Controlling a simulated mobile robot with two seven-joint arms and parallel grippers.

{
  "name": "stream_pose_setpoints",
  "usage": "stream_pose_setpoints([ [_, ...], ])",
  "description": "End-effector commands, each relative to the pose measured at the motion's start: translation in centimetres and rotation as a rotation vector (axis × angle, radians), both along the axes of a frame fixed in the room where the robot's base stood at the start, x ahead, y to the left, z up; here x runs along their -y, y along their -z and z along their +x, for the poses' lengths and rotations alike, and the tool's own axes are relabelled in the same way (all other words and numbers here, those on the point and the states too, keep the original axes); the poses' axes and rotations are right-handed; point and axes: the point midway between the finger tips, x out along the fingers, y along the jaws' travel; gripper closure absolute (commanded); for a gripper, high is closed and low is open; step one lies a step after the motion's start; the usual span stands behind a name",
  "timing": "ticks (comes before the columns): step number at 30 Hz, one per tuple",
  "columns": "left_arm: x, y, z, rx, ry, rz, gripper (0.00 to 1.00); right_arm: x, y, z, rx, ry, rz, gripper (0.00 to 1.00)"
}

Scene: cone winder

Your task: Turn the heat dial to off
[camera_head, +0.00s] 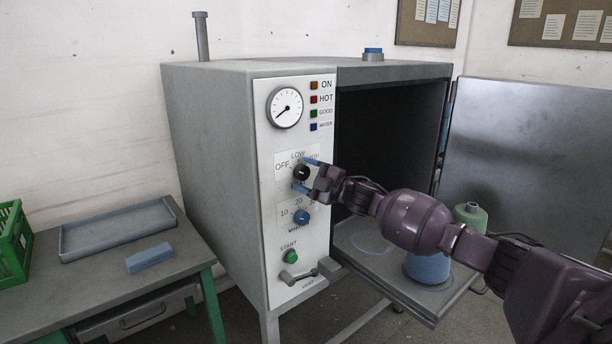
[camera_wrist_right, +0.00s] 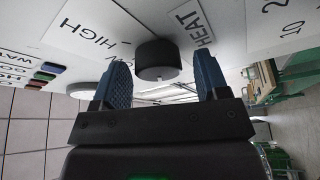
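The heat dial (camera_head: 301,172) is a small black knob on the white front panel, with OFF at its left and LOW above it. In the right wrist view the dial (camera_wrist_right: 157,58) stands between the two blue fingers, with a gap on each side. My right gripper (camera_head: 303,177) is open around the dial, one finger above and one below in the head view. It also shows in the right wrist view (camera_wrist_right: 162,74). I cannot tell which mark the dial points at. My left gripper is out of view.
A gauge (camera_head: 285,107) sits above. The machine's door (camera_head: 530,175) is open, with a blue cone (camera_head: 428,267) on the shelf. A side table (camera_head: 95,290) stands left.

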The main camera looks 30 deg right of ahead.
Motion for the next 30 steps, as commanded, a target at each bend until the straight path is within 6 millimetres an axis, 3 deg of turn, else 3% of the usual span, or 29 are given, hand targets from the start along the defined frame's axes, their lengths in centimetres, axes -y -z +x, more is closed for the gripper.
stream_pose_setpoints([
  [13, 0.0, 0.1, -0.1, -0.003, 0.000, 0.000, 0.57, 0.4, 0.2, -0.8, 0.000, 0.000, 0.002, 0.31],
  [30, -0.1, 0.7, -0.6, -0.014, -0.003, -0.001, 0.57, 3.7, 1.5, -7.9, -0.002, 0.000, 0.001, 0.31],
])
